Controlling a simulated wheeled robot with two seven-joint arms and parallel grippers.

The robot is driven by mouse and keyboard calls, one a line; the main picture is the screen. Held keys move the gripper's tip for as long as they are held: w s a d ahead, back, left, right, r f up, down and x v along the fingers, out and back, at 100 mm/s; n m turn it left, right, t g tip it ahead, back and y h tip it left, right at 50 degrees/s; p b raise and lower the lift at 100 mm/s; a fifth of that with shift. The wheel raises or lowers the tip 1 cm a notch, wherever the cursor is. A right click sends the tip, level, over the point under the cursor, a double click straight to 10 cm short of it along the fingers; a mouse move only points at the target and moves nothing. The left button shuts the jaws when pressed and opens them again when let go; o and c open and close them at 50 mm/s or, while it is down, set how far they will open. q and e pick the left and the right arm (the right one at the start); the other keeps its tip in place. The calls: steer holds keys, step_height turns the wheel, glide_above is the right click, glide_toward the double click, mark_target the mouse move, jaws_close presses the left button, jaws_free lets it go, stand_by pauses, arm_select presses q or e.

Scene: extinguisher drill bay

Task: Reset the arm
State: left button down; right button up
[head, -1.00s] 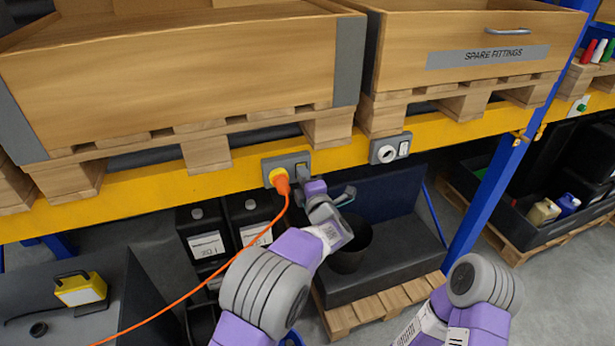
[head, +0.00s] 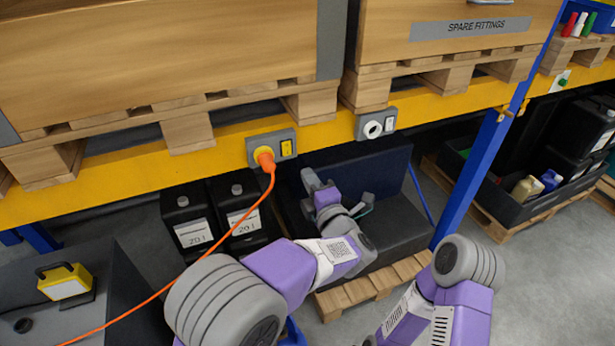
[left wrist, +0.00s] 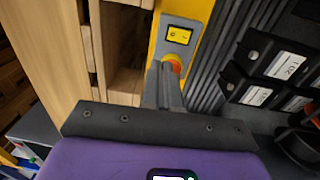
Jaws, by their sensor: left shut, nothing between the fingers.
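My left gripper (head: 312,183) is shut and empty. In the head view it hangs in front of the dark space below the yellow beam, lower right of the left socket box (head: 271,148) and apart from it. That grey box holds an orange plug (head: 265,158) with its cord and a yellow rocker switch (head: 287,148). In the left wrist view the shut fingers (left wrist: 166,78) point towards the box, with the yellow switch (left wrist: 179,35) just beyond and the orange plug partly hidden behind them. My right arm shows at lower right in the head view; its gripper is not visible.
The yellow beam (head: 215,150) carries pallets with wooden crates above. A second socket box (head: 376,124) sits to the right. The orange cord (head: 190,285) runs down left past black canisters (head: 188,218) and a yellow lamp (head: 65,283). A blue post (head: 478,180) stands right.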

arm_select(q)
steer(key=shift+f, duration=0.1)
steer(key=w+a+f+m+g+h+b, duration=0.1)
steer(key=a+f+m+g+h, duration=0.2)
steer(key=f, duration=0.8)
steer(key=w+a+f+m+g+h+b, duration=0.1)
steer(key=a+f+m, duration=0.4)
steer(key=f, duration=0.7)
steer(key=s+a+f+m+g+h+b, duration=0.1)
steer(key=s+a+f+m+g, duration=0.2)
steer(key=f, duration=0.5)
steer(key=s+f+m+g+h+b, duration=0.1)
steer(key=s+f+m+g+h, duration=0.15)
steer(key=s+f, duration=0.45)
steer(key=s+f+m+g+h+b, duration=0.1)
steer(key=s+f+m+g, duration=0.2)
steer(key=s+f, duration=0.3)
steer(key=s+f+m+g+h, duration=0.2)
steer(key=s+f, duration=0.4)
steer(key=s, duration=0.9)
steer(key=shift+a+f+m+g+b, duration=0.2)
steer(key=shift+f+m+g+b, duration=0.3)
steer(key=shift+g, duration=0.75)
